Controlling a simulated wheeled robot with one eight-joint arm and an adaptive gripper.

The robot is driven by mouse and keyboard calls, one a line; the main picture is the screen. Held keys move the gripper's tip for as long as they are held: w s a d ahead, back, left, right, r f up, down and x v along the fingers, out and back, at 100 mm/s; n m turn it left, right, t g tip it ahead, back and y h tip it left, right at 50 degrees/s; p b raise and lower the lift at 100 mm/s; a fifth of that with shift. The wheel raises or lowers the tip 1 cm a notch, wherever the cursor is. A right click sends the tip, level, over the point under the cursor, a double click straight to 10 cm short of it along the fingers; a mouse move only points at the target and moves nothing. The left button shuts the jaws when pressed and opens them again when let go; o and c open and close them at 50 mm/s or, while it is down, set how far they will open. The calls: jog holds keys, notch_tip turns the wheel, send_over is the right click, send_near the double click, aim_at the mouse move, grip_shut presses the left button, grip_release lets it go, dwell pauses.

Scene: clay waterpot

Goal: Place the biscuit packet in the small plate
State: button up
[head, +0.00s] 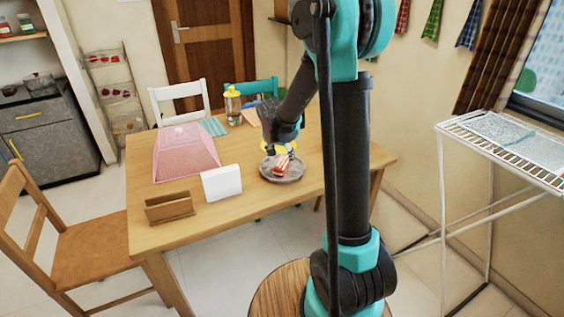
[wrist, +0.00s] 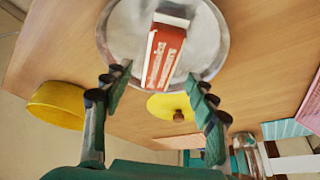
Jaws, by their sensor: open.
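The biscuit packet (wrist: 165,52), red and white with lettering, is on the round grey small plate (wrist: 212,45) in the wrist view. It also shows in the head view (head: 283,165), within the rim of the small plate (head: 278,180) on the table. My gripper (wrist: 156,80) is open. Its two fingers are spread on either side, short of the packet, with a gap between them and nothing held. In the head view my gripper (head: 283,148) is just behind and above the packet, and its fingers are partly hidden.
A yellow bowl (wrist: 57,104) and a yellow lid with a brown knob (wrist: 172,107) are near the plate. On the wooden table (head: 235,225) are a pink mesh cover (head: 185,155), a white holder (head: 222,183), a brown holder (head: 170,208) and a yellow-topped jar (head: 232,105).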

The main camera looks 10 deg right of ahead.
jog(key=v, duration=0.7)
jog(key=s+d+f+n, duration=0.2)
jog(key=s, duration=0.6)
jog(key=s+d+f+n+y, duration=0.1)
jog(key=s+d+f+n, duration=0.1)
jog(key=s, duration=0.7)
jog(key=s+d+f+n+y, duration=0.1)
jog(key=s+d+f, duration=0.1)
jog(key=s, duration=0.7)
jog(key=shift+s+d+f+n, duration=0.15)
jog(key=shift+f+n, duration=0.25)
jog(key=shift+f, duration=0.35)
